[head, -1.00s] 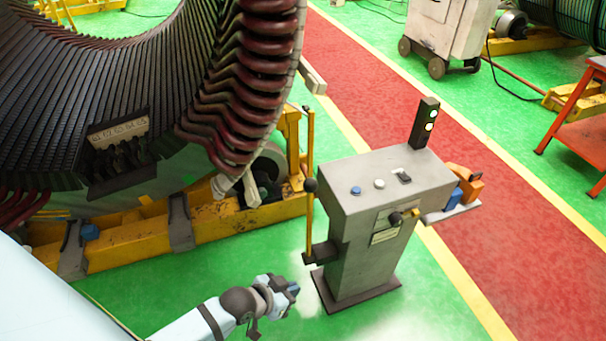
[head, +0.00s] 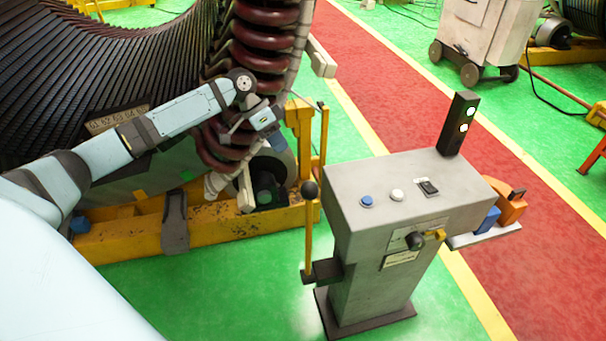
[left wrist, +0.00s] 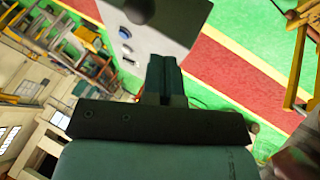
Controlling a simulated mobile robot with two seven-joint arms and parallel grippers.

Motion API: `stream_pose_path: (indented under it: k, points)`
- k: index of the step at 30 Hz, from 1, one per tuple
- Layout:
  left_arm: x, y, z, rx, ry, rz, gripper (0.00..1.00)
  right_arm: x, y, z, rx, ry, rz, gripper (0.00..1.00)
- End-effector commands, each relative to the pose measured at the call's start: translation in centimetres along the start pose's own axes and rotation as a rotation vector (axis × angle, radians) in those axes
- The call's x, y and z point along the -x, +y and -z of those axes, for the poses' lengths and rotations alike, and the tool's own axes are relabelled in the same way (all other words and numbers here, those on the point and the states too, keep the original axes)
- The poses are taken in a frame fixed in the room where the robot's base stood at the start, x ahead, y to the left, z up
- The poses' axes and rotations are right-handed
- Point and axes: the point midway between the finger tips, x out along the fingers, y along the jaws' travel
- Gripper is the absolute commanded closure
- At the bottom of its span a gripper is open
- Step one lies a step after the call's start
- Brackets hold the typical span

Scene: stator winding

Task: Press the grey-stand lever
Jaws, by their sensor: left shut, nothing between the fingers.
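The grey stand (head: 374,260) stands on the green floor, right of centre in the head view. Its lever (head: 309,222) is an upright yellow rod with a black ball on top, set in a dark bracket on the stand's left side. A second black knob with a yellow part (head: 415,240) is on the front face. My left gripper (head: 274,115) is up and left of the lever ball, apart from it, with its fingers shut and empty. In the left wrist view the shut fingers (left wrist: 163,75) point toward the grey stand (left wrist: 165,22); a dark round knob overlaps it. My right gripper is not in view.
The large stator (head: 60,60) with dark red coils (head: 262,45) is behind and beside my left arm. Its yellow base frame (head: 230,222) runs close to the lever. A signal light (head: 458,122) rises from the stand. Green floor in front is clear.

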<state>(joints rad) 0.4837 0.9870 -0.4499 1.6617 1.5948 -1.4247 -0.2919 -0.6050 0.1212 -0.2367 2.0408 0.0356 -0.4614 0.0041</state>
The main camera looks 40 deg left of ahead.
Motion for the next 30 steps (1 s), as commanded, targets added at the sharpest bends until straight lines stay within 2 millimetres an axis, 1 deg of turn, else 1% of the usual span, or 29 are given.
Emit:
stream_pose_path:
  k: [5, 8, 11, 21, 25, 30]
  points:
    - [-0.1, 0.0, 0.0, 0.000, 0.001, 0.000, 1.00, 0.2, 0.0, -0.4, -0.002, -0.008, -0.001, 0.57]
    - [-0.5, 0.0, 0.0, 0.001, 0.000, 0.000, 1.00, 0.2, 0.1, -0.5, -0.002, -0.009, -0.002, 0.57]
    - [-1.7, 0.0, 0.0, 0.001, 0.000, 0.000, 1.00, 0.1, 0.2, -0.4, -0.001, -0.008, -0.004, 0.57]
    - [-7.8, 0.1, 0.0, 0.001, 0.001, 0.000, 1.00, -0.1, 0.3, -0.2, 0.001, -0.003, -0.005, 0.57]
    - [-9.3, 0.0, 0.0, 0.001, 0.000, 0.001, 1.00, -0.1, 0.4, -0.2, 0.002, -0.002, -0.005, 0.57]
    - [-10.1, 0.0, 0.0, 0.001, 0.001, 0.002, 1.00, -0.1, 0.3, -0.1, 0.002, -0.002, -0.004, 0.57]
